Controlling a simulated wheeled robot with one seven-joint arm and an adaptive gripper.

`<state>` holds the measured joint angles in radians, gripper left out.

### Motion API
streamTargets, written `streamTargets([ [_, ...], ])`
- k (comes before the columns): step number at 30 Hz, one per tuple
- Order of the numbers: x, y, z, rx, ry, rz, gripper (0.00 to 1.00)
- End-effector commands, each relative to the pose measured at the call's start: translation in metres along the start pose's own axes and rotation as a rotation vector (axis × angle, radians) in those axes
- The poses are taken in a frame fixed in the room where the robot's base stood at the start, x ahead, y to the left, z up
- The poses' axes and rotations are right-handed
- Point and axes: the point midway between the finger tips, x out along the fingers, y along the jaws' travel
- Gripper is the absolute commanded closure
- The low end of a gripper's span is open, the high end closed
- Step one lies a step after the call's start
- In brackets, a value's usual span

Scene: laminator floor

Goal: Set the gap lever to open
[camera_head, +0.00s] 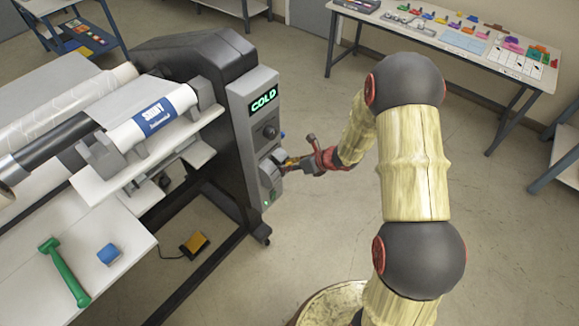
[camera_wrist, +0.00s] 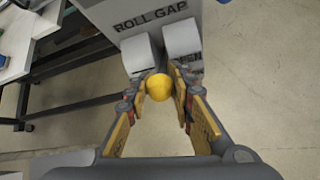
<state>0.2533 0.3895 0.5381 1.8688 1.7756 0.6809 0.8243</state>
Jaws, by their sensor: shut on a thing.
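The laminator's end panel (camera_head: 250,110) carries a green "COLD" display (camera_head: 264,98) and a dark knob (camera_head: 270,131). Low on the panel is the gap lever's housing, under the words "ROLL GAP" (camera_wrist: 150,22) in the wrist view. The gap lever ends in a yellow ball (camera_wrist: 159,87), which shows between two grey cheeks of the housing (camera_wrist: 140,55). My gripper (camera_wrist: 159,90) is shut on the yellow ball, one finger on each side. In the head view my gripper (camera_head: 285,163) reaches the housing from the right.
A roll labelled "SHINY" (camera_head: 158,112) lies on the laminator. A green-handled tool (camera_head: 65,272) and a blue block (camera_head: 108,254) lie on the white shelf at left. A yellow pedal (camera_head: 194,244) is on the floor. A table with colourful items (camera_head: 455,45) stands behind.

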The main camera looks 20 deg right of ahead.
Motion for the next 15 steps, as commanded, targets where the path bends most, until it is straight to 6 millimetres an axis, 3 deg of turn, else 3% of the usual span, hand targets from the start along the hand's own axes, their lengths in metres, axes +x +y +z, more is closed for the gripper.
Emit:
streamTargets([
  [4,-0.0014,-0.0010,0.0057,-0.004,-0.009,-0.001,1.00],
  [5,-0.0014,-0.0010,0.0057,-0.004,-0.009,-0.001,0.76],
  [15,-0.0007,-0.0004,0.0026,-0.002,-0.004,0.000,0.57],
])
